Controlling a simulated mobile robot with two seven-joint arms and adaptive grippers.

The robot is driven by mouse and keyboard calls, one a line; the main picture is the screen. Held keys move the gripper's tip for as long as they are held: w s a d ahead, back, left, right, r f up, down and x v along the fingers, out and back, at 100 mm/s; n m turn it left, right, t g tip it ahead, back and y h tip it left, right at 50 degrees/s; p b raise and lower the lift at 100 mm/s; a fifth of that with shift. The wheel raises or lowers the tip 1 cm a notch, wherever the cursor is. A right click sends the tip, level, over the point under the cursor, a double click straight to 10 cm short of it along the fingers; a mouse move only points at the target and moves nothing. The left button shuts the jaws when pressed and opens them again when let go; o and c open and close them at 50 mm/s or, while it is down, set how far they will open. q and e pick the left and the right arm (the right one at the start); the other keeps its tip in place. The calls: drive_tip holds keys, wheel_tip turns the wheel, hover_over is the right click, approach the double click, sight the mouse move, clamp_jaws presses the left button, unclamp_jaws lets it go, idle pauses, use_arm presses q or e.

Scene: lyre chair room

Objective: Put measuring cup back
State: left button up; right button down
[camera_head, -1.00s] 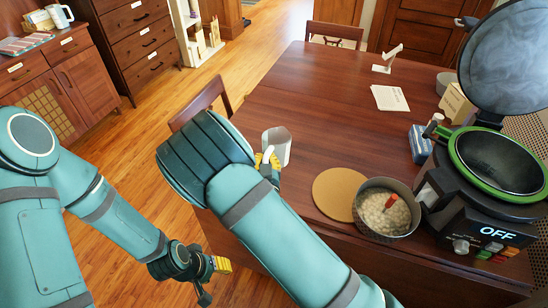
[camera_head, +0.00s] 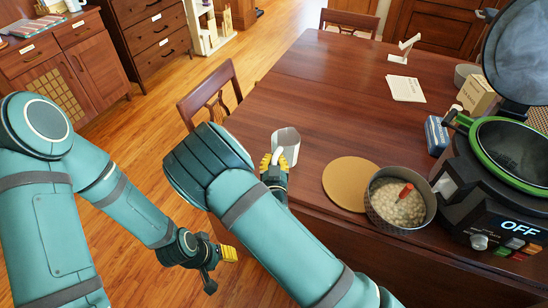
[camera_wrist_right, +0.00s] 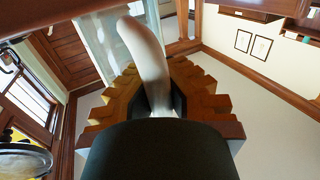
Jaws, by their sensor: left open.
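The measuring cup (camera_head: 287,143) is a pale grey, see-through cup with a white handle. It shows over the left part of the wooden table; I cannot tell whether its base touches the tabletop. My right gripper (camera_head: 273,162) has its yellow fingers closed around the handle. In the right wrist view the pale handle (camera_wrist_right: 147,50) stands between the yellow fingers, with the clear cup wall (camera_wrist_right: 100,45) behind it. My left gripper (camera_head: 219,268) is open and empty, low beside the table's left side.
On the table (camera_head: 325,100) are a round cork mat (camera_head: 347,184), a pot of pale contents with a red-handled tool (camera_head: 398,205), and a black cooker (camera_head: 480,185) with its lid raised. Papers (camera_head: 405,88) lie farther back. A chair (camera_head: 209,91) stands at the left edge. The table's middle is clear.

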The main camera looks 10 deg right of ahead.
drive_tip(key=shift+s+f, duration=0.1)
drive_tip(key=shift+f, duration=0.4)
idle(0.4)
drive_tip(key=shift+s+f, duration=0.15)
drive_tip(key=shift+f, duration=0.15)
drive_tip(key=shift+s+f, duration=0.2)
drive_tip(key=shift+f, duration=0.15)
drive_tip(key=c, duration=1.4)
unclamp_jaws()
drive_tip(key=shift+o, duration=0.2)
drive_tip(key=shift+s, duration=0.15)
drive_tip(key=shift+f, duration=0.25)
drive_tip(key=s+a+r, duration=0.1)
drive_tip(key=s+r, duration=0.1)
drive_tip(key=s, duration=0.9)
drive_tip(key=shift+a, duration=0.3)
